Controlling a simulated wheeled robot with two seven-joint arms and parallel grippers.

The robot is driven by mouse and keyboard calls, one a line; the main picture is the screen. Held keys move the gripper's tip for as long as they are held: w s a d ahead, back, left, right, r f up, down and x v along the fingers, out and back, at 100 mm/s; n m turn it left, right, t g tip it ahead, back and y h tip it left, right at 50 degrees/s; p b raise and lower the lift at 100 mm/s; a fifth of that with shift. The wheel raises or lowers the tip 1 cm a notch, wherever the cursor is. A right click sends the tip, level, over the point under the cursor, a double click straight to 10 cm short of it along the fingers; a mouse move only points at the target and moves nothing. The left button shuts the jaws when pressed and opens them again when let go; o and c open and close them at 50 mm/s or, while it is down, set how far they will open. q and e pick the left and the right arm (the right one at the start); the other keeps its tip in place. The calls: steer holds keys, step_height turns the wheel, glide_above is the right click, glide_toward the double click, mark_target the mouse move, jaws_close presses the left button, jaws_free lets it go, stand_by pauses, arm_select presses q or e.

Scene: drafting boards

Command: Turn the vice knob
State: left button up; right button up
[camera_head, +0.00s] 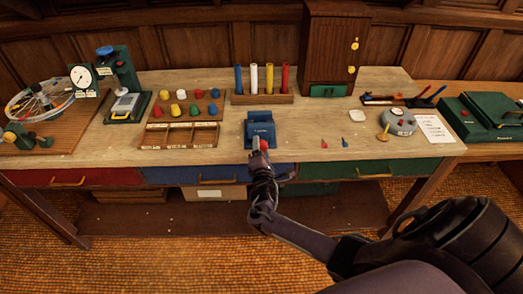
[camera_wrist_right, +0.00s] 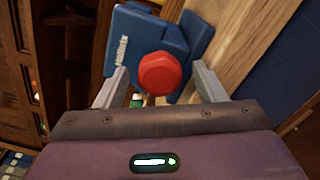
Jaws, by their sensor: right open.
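The vice (camera_head: 260,127) is a blue block at the front edge of the wooden table, in the middle of the head view. Its red knob (camera_head: 264,144) faces me. In the right wrist view the knob (camera_wrist_right: 160,74) is a red faceted disc in front of the blue vice body (camera_wrist_right: 140,38). My right gripper (camera_head: 260,155) is just in front of the knob. In the wrist view its two grey fingers (camera_wrist_right: 158,88) stand apart, one on each side of the knob, with gaps visible. My left gripper is not in view.
Behind the vice, a wooden rack (camera_head: 262,98) holds coloured cylinders. A tray (camera_head: 185,125) with coloured pegs stands to the left. A wooden cabinet (camera_head: 333,45) stands at the back. Drawers (camera_head: 215,174) lie under the table edge. Bare tabletop (camera_head: 300,125) lies right of the vice.

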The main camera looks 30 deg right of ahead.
steer(key=v, duration=0.8)
steer(key=shift+d, duration=0.1)
